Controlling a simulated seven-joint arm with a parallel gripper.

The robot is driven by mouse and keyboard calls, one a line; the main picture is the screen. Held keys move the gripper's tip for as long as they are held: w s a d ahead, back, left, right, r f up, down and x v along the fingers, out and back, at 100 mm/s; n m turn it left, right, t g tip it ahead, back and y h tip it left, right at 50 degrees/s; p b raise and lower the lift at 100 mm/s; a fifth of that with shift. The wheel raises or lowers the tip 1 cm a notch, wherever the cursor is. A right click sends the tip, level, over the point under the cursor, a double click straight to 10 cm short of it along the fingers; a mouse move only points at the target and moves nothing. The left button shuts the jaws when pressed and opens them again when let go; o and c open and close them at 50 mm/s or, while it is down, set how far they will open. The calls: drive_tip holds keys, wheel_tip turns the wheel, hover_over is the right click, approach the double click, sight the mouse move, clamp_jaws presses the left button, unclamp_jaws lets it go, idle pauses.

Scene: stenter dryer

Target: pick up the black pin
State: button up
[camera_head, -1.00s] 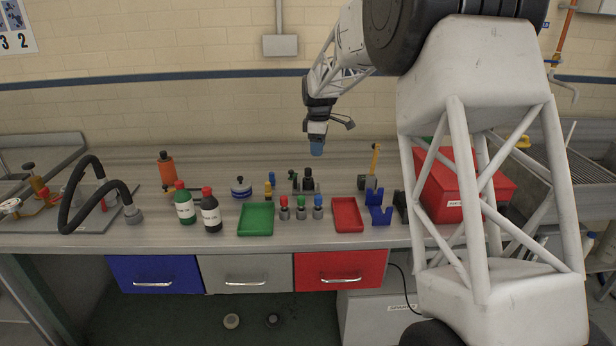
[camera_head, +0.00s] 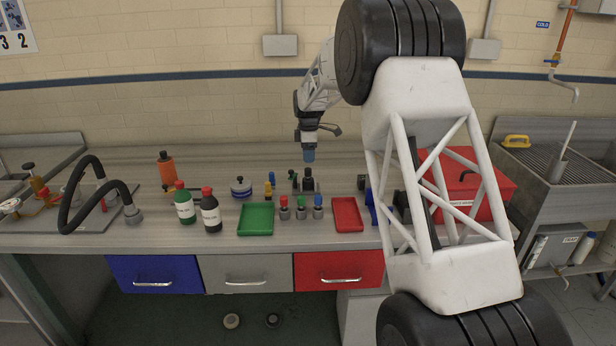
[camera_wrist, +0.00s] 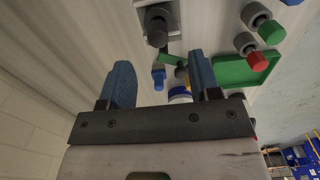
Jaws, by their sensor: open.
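The black pin (camera_head: 308,178) stands upright near the back of the bench, behind the row of coloured knobs. In the wrist view the dark pin (camera_wrist: 157,28) rises from a grey block, ahead of the fingertips and near the top edge. My gripper (camera_head: 309,156) points down with blue fingers, just above the pin in the head view. In the wrist view its two fingers (camera_wrist: 162,78) are spread apart with nothing held between them. Whether it touches the pin is hard to tell, but a gap appears.
Close by stand a blue pin (camera_head: 272,178), a yellow pin (camera_head: 268,190) and red, green and blue knobs (camera_head: 301,208). A green tray (camera_head: 256,218) and red tray (camera_head: 347,214) lie in front. Bottles (camera_head: 210,212) stand left. My arm partly hides a red box (camera_head: 490,180).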

sight(308, 169)
drive_tip(key=shift+f, duration=1.15)
drive_tip(key=shift+w+f, duration=0.15)
drive_tip(key=shift+f, duration=2.45)
clamp_jaws()
drive_tip(key=shift+r, duration=5.05)
